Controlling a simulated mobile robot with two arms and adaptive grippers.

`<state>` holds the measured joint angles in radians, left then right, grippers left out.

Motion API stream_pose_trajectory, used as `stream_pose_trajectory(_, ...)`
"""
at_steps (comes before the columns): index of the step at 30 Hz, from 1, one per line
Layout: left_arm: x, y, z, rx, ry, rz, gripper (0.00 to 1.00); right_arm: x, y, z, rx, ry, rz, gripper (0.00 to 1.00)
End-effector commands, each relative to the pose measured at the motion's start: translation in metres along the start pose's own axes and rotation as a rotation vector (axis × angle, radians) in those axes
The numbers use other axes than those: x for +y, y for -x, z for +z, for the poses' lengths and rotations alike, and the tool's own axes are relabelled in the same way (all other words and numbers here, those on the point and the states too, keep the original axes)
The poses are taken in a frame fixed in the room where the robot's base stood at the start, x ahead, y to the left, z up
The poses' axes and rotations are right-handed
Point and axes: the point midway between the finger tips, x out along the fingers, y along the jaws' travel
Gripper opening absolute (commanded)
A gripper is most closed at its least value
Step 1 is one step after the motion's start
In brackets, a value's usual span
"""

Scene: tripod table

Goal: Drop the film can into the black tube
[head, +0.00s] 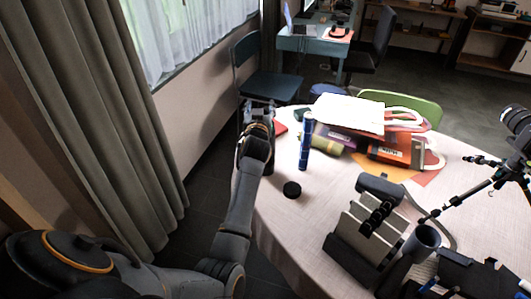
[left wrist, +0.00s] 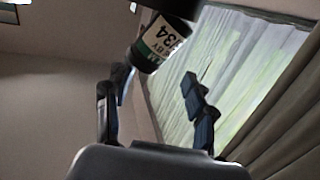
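The film can (left wrist: 161,40) shows in the left wrist view, tilted, with a white and green printed label and dark ends. A black part (left wrist: 178,8) adjoins it and is cut by the top edge; I cannot tell whether it belongs to the can. My left gripper (left wrist: 157,88) has its fingers apart. The can is near the left-hand fingertip in that view and clear of the other. In the head view my left gripper (head: 259,112) is at the table's left edge. A dark open-topped tube (head: 425,240), apparently the black tube, stands at the front right. My right gripper is not in view.
The round table (head: 320,205) also holds a short black cylinder (head: 291,189), an upright blue tube (head: 305,147), a slotted rack (head: 360,235), books (head: 390,153) and a tripod (head: 490,185). Clear cloth lies between the black cylinder and the rack. A chair (head: 270,85) stands beyond my gripper.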

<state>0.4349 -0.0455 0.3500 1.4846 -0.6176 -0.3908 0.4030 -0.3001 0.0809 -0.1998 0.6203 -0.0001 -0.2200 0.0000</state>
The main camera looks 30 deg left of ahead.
Motion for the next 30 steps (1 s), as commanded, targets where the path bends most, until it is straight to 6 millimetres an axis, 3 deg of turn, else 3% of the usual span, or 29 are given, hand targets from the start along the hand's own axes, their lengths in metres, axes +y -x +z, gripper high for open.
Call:
stream_pose_trajectory(8, 0.000, 0.007, 0.000, 0.000, 0.001, 0.000, 0.55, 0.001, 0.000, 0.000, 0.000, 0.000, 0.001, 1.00)
stream_pose_trajectory(21, 0.000, 0.069, 0.001, -0.001, 0.001, 0.001, 0.55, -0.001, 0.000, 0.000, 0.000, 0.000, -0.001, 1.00)
stream_pose_trajectory(30, 0.000, 0.075, 0.000, -0.001, 0.000, 0.000, 0.55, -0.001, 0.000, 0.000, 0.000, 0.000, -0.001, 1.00)
